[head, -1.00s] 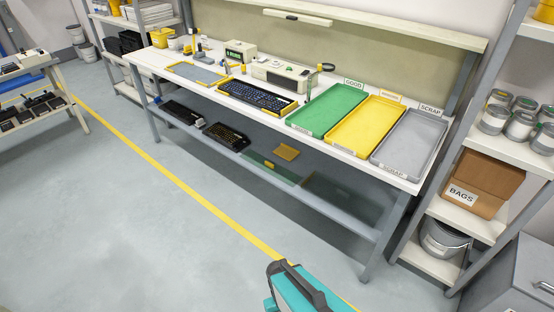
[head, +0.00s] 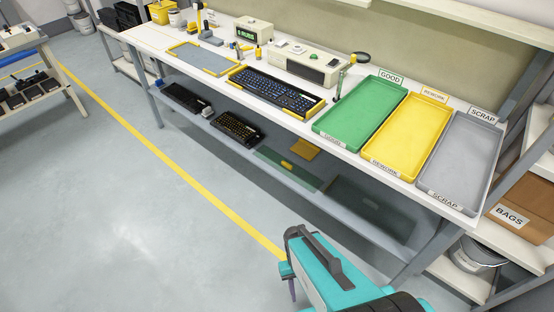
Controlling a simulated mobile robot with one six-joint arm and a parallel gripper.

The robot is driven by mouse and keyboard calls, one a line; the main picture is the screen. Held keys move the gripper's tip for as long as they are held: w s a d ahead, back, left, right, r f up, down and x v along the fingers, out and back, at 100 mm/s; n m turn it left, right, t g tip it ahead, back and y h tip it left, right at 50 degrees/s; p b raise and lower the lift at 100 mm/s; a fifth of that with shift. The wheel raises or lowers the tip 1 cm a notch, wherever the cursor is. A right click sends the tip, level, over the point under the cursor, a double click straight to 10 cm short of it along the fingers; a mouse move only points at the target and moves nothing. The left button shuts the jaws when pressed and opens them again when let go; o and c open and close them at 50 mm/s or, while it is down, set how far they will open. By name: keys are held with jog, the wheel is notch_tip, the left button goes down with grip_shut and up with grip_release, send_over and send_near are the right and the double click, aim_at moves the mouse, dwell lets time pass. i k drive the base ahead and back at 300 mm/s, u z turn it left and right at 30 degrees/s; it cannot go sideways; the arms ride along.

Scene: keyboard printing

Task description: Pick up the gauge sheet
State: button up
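No label marks the gauge sheet, so I cannot tell for sure which thing it is. A see-through green sheet (head: 268,157) with a small yellow tab (head: 287,165) lies on the lower shelf under the bench. A grey panel with a yellow border (head: 207,60) lies on the bench top at the left. My teal and black arm (head: 335,275) shows at the bottom, in front of the bench and apart from both. Its fingertips cannot be made out, and nothing held shows.
Green (head: 350,118), yellow (head: 405,140) and grey (head: 465,160) trays stand on the bench's right. A keyboard (head: 275,93) sits mid-bench. Another keyboard (head: 237,129) and a yellow square (head: 305,148) lie on the lower shelf. Floor (head: 100,200) is clear at left.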

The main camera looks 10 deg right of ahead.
aim_at(304, 178)
jog(key=u, duration=0.6)
jog(key=i, duration=1)
jog(key=u, duration=0.6)
